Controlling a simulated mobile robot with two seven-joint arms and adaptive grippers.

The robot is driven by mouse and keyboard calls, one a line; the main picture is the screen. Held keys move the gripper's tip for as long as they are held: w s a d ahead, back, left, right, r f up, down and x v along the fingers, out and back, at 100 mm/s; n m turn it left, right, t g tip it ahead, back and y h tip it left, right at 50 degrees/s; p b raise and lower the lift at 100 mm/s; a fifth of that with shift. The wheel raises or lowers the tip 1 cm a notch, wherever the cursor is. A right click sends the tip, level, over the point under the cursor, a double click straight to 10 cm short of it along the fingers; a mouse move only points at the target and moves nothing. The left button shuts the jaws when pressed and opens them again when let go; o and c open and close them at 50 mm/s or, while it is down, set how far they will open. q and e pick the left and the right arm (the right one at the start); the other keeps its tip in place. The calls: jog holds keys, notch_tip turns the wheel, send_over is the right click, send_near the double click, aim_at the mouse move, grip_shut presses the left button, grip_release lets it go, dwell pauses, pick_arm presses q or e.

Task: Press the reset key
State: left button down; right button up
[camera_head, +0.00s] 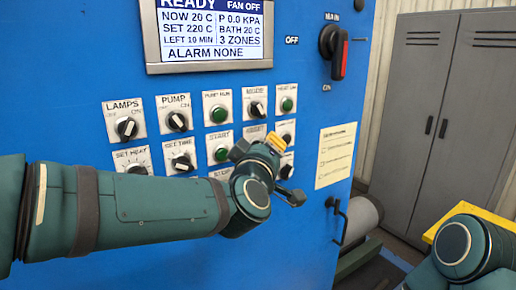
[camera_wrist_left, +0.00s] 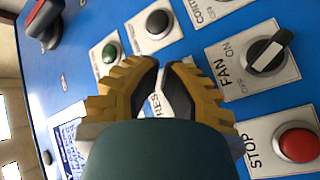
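The reset key's plate (camera_wrist_left: 153,103) shows in the left wrist view only as the letters "RES" between my fingers; the key itself is hidden behind them. In the head view this plate is mostly covered by my gripper. In the head view the left gripper (camera_head: 270,147) is at the panel's right-hand columns. My right gripper is out of view.
Near the fingers are a green button (camera_wrist_left: 109,52), a black button (camera_wrist_left: 157,22), the FAN knob (camera_wrist_left: 267,52) and the red STOP button (camera_wrist_left: 299,145). The display (camera_head: 212,35) reads READY, ALARM NONE. A main switch (camera_head: 334,50) and grey cabinet (camera_head: 440,110) stand right.

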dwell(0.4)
pick_arm(q)
jog(key=shift+s+d, duration=0.45)
jog(key=shift+s, duration=0.2)
jog(key=s+d, duration=0.1)
jog(key=s, duration=0.1)
jog(key=s+d+p, duration=0.1)
jog(key=s+d, duration=0.1)
dwell(0.5)
jog(key=shift+f, duration=0.1)
dwell(0.4)
